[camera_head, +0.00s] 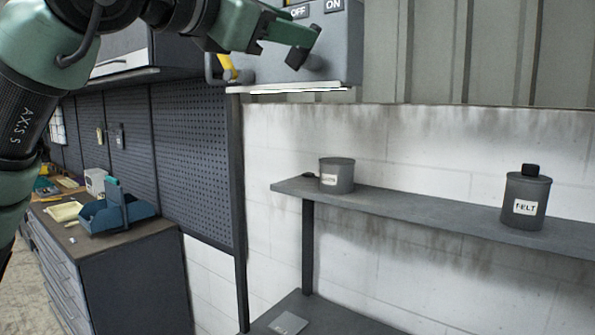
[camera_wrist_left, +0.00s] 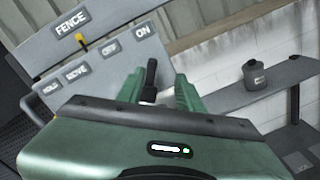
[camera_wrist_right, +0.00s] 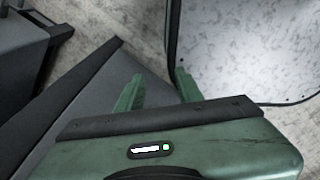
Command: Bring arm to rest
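My left gripper (camera_head: 303,42) is in front of the grey control box (camera_head: 342,52) at the top of the head view. In the left wrist view its two green fingers (camera_wrist_left: 160,92) stand apart. A black lever (camera_wrist_left: 151,76) shows between them, below the ON label (camera_wrist_left: 143,30), with a gap to the fingers. I cannot tell whether anything touches it. My right gripper (camera_wrist_right: 157,90) shows only in the right wrist view, its fingers apart with nothing between them.
A wall shelf (camera_head: 408,207) carries two grey canisters, the right one labelled FELT (camera_head: 526,200). A dark workbench (camera_head: 130,275) with a blue bin (camera_head: 118,214) stands left. A yellow switch (camera_wrist_left: 81,42) is on the box. Near my right gripper are a dark slanted surface (camera_wrist_right: 75,105) and a pale rimmed panel (camera_wrist_right: 245,45).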

